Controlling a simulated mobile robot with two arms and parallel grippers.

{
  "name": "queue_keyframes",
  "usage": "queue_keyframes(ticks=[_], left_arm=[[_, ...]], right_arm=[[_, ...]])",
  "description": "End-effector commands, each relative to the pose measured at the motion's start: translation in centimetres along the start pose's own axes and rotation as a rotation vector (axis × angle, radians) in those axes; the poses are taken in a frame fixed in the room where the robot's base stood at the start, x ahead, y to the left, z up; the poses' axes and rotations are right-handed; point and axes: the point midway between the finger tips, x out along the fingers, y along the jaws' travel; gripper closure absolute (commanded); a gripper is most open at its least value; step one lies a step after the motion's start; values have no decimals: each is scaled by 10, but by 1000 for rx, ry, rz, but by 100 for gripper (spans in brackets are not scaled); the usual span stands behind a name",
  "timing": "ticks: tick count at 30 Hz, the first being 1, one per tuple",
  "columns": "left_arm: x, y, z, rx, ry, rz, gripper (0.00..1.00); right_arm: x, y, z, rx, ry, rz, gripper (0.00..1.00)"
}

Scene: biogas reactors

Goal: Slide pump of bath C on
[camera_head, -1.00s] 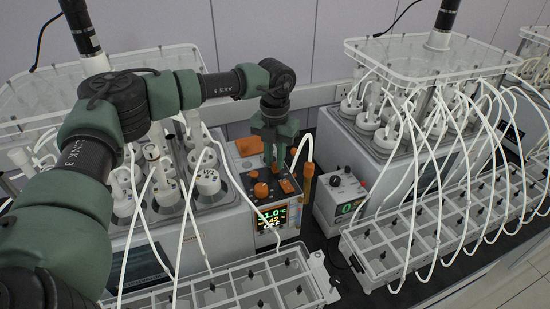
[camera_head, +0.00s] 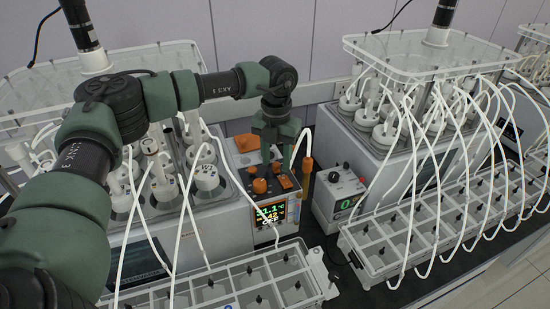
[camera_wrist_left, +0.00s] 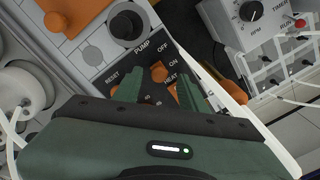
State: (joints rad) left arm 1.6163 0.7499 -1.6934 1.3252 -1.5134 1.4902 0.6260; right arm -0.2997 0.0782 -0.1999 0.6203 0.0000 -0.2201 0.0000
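The bath control panel (camera_head: 255,178) with orange knobs and a lit display (camera_head: 271,214) stands at the middle in the head view. My left gripper (camera_head: 276,168) points down over this panel, with its fingers apart. In the left wrist view the gripper (camera_wrist_left: 160,82) is open over the panel (camera_wrist_left: 95,60), whose labels read PUMP, OFF, ON, RESET and HEAT. The fingers lie just below the PUMP label and beside ON and HEAT. Orange parts show around the fingers.
A grey box with a dial and green display (camera_head: 340,194) stands right of the panel. An orange-handled probe (camera_head: 307,172) is between them. Tube-covered baths stand on both sides, with compartmented trays (camera_head: 385,255) in front. White tubes hang close to the arm.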

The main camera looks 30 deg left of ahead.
Motion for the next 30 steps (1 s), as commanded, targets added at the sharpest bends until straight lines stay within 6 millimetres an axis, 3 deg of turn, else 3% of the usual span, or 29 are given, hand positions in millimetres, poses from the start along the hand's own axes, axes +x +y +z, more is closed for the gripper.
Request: queue_keyframes(ticks=[10,21,30], left_arm=[[-5,1,1,-2,-4,1,59],[-64,-1,1,-1,-5,1,59],[-79,0,-1,0,-1,1,59]], right_arm=[[5,1,1,0,0,1,0],[31,1,3,0,0,2,0],[33,1,3,0,0,2,0]])
